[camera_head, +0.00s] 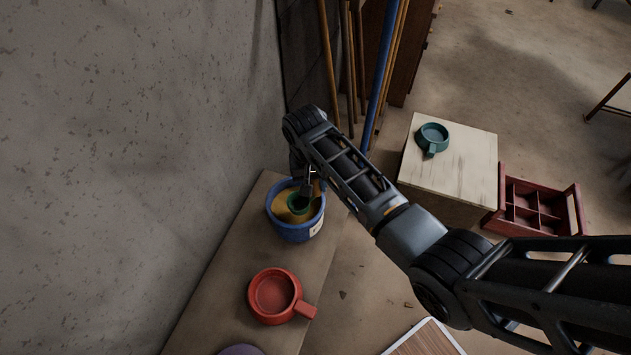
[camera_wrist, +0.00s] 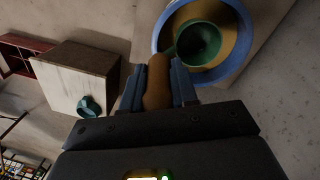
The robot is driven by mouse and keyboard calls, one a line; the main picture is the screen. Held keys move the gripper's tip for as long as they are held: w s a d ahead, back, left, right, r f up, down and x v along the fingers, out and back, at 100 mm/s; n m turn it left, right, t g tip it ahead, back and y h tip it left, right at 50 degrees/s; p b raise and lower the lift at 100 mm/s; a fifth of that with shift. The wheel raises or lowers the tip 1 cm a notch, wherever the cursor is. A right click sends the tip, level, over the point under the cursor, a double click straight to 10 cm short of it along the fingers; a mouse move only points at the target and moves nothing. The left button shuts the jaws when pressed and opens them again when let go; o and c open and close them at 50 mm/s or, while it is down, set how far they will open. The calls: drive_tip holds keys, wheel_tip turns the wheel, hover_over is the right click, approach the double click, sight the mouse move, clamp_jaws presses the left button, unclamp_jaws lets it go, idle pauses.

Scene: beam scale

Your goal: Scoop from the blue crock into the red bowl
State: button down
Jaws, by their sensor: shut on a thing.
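The blue crock (camera_head: 291,230) stands on a wooden bench against the wall, with yellow-brown contents inside. The red bowl (camera_head: 274,295), with a stub handle, sits on the same bench nearer the camera and looks empty. My gripper (camera_wrist: 158,85) is shut on the brown handle of a green scoop (camera_wrist: 199,43). The scoop's cup is inside the crock's mouth, at or just above the contents; I cannot tell which. The crock's blue rim (camera_wrist: 217,76) surrounds the cup in the wrist view. In the head view my gripper (camera_head: 309,184) is partly hidden by my arm.
A teal handled bowl (camera_head: 432,136) sits on a pale-topped box (camera_head: 470,160) at right. A red compartment tray (camera_head: 540,207) lies beside it. Poles (camera_head: 381,70) lean behind the bench (camera_head: 221,275). A purple thing (camera_head: 240,351) shows at the bottom edge.

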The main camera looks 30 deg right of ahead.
drive_tip(key=shift+f+b, duration=1.2)
drive_tip(key=shift+f, duration=0.9)
drive_tip(key=shift+y, duration=0.3)
wheel_tip(320, 180, up, 8)
drive_tip(key=p, duration=0.8)
drive_tip(key=shift+r, duration=0.1)
drive_tip(key=shift+t, duration=0.3)
drive_tip(key=shift+r+p, duration=0.65)
drive_tip(key=shift+r, duration=1.75)
